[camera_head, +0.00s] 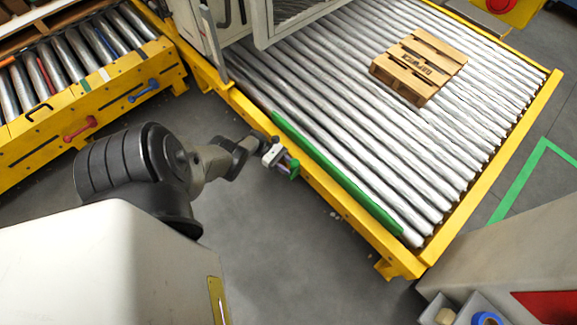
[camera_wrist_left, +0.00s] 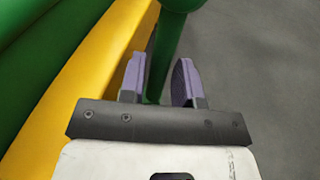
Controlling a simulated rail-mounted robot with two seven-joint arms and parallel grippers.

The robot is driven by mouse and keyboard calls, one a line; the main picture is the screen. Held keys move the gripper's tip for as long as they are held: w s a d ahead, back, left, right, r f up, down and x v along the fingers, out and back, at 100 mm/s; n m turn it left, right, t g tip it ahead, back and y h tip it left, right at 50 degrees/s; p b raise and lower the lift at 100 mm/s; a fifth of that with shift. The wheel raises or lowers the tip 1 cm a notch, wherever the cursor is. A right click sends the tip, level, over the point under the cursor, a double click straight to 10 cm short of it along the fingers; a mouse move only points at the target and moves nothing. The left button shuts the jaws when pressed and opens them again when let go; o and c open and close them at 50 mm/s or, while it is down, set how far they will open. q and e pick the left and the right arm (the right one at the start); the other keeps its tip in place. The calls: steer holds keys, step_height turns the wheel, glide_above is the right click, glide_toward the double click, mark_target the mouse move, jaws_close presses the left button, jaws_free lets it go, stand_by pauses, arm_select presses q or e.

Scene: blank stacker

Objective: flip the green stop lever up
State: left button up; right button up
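The green stop lever shows in the left wrist view as a green rod (camera_wrist_left: 162,66) with a thicker rounded end (camera_wrist_left: 182,4) at the top edge. In the head view its green end (camera_head: 294,169) shows at my left gripper (camera_head: 284,162), beside the yellow conveyor frame. In the left wrist view my left gripper (camera_wrist_left: 160,80) has its purple-padded fingers apart, with the rod between them. The rod is close to the left finger; a gap shows on the right finger's side. Whether it touches is unclear. The lever's base is hidden. My right gripper is not in view.
The yellow conveyor frame (camera_head: 330,191) and long green bar (camera_head: 345,180) run close beside the left gripper. A wooden pallet (camera_head: 418,66) lies on the rollers. Red (camera_head: 80,129) and blue (camera_head: 143,90) handles are on another conveyor at left. Grey floor in front is free.

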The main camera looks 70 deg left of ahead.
arm_select(q)
steer(key=shift+o, duration=1.2)
steer(key=shift+a, duration=0.1)
steer(key=b+v, duration=0.1)
steer(key=v, duration=0.6)
steer(key=shift+s+b, duration=0.15)
steer(key=shift+b, duration=0.15)
steer(key=shift+a, duration=0.1)
steer(key=shift+r, duration=0.15)
